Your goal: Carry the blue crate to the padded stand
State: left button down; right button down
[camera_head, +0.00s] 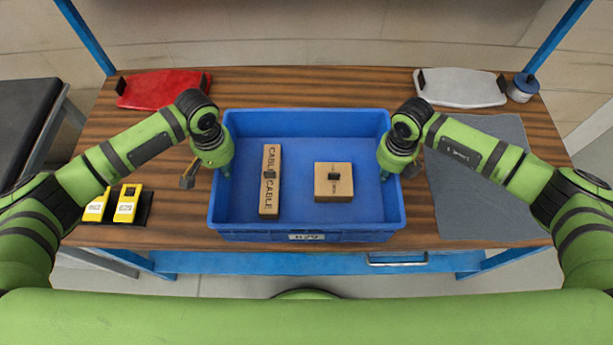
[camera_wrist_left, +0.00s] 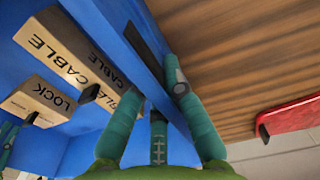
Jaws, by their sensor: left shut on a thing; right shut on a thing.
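The blue crate (camera_head: 306,235) stands on the wooden table at the front middle in the head view, holding two cardboard boxes. My left gripper (camera_head: 221,170) is shut on its left wall; the left wrist view shows the fingers (camera_wrist_left: 175,95) on either side of the crate's wall (camera_wrist_left: 130,30). My right gripper (camera_head: 386,172) is at the right wall and shut on it; its fingertips are mostly hidden. The padded stand may be the black-topped stand (camera_head: 25,112) at the far left, partly cut off.
A long cable box (camera_head: 270,195) and a lock box (camera_head: 333,190) lie in the crate. Around it on the table (camera_head: 310,80) are a red panel (camera_head: 160,90), a pale panel (camera_head: 460,88), a tin (camera_head: 522,88), a grey mat (camera_head: 485,200) and yellow devices (camera_head: 126,204).

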pick_arm(q)
jog(key=shift+w+r, duration=0.15)
jog(key=shift+r, duration=0.15)
pick_arm(e)
jog(key=shift+w+r, duration=0.15)
jog(key=shift+r, duration=0.1)
